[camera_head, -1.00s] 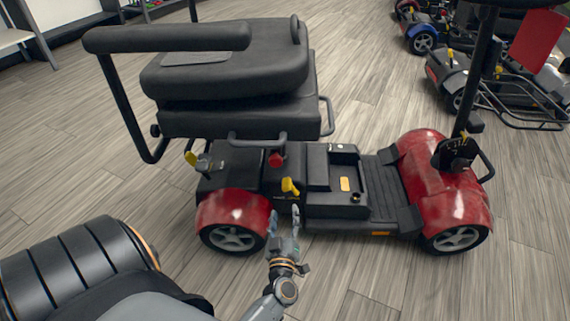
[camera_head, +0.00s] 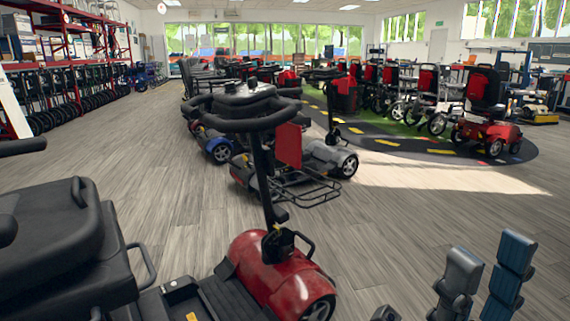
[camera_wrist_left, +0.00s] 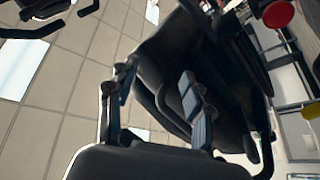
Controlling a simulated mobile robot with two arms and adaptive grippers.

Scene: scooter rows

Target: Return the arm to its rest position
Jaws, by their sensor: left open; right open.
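My right gripper (camera_head: 490,257) is upright at the lower right of the head view. Its two dark fingers stand apart, with only floor behind and nothing between them. My left gripper (camera_wrist_left: 158,78) shows in the left wrist view, its fingers apart; it is outside the head view. Behind it in the left wrist view is a large black shape, perhaps a seat. The red mobility scooter (camera_head: 282,273) stands at the lower left to centre of the head view, with its black seat (camera_head: 60,240) at left. My right gripper is to the right of the scooter, apart from it in the picture.
More scooters stand beyond, including a grey one (camera_head: 325,155). Red-backed wheelchairs and a red power chair (camera_head: 487,125) line the right side. Red shelving (camera_head: 75,70) stands at left. Open wooden floor (camera_head: 430,220) lies at centre right.

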